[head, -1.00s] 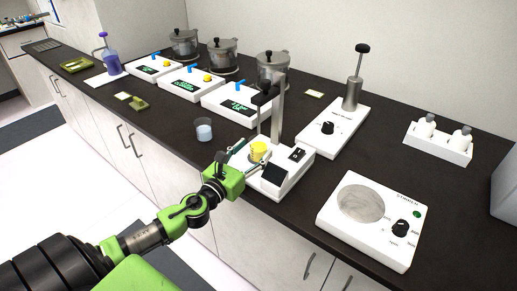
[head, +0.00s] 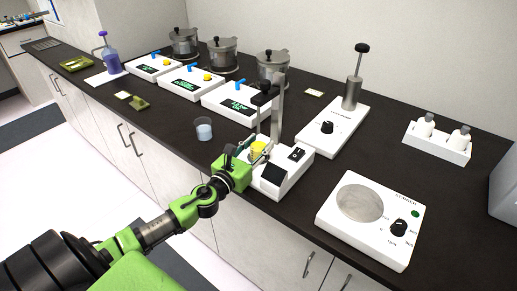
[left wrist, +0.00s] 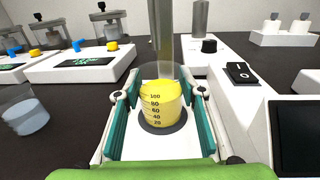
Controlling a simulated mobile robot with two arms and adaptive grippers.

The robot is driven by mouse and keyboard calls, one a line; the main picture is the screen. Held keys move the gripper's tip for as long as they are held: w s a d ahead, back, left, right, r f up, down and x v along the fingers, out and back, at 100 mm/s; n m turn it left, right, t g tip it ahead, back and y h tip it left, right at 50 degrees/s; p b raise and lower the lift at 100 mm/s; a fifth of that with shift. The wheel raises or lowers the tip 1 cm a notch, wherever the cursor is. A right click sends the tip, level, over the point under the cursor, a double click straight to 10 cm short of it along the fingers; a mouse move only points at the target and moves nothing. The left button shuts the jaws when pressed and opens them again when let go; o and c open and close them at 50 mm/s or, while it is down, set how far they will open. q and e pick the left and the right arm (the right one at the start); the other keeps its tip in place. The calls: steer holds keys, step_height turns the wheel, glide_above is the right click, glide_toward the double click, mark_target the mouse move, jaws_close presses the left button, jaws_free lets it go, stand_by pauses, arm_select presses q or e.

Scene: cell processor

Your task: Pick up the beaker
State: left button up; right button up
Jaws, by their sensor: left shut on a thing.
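A small beaker of yellow liquid (head: 257,148) with graduation marks stands upright on the white device with a tall post (head: 272,177). In the left wrist view the beaker (left wrist: 161,104) sits between the teal-padded fingers, over a dark round plate. My left gripper (head: 250,152) is shut on this beaker, one finger on each side. Its lower front shows in the wrist view; in the head view the gripper partly hides it. A second beaker with pale blue liquid (head: 204,129) stands apart to the left on the counter. My right gripper is not in view.
The post (left wrist: 162,40) rises just behind the held beaker. A stirrer unit (head: 365,220) and a device with a plunger (head: 333,132) are to the right. White units with screens (head: 240,104) stand behind. The counter's front edge is close to my arm.

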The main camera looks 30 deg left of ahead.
arm_select(q)
steer(key=shift+r, duration=0.1)
steer(key=shift+s+r, duration=0.1)
steer(key=shift+r, duration=0.6)
steer(key=s+b, duration=0.4)
steer(key=s, duration=1.3)
steer(key=shift+s+d, duration=0.25)
steer(key=shift+s, duration=0.15)
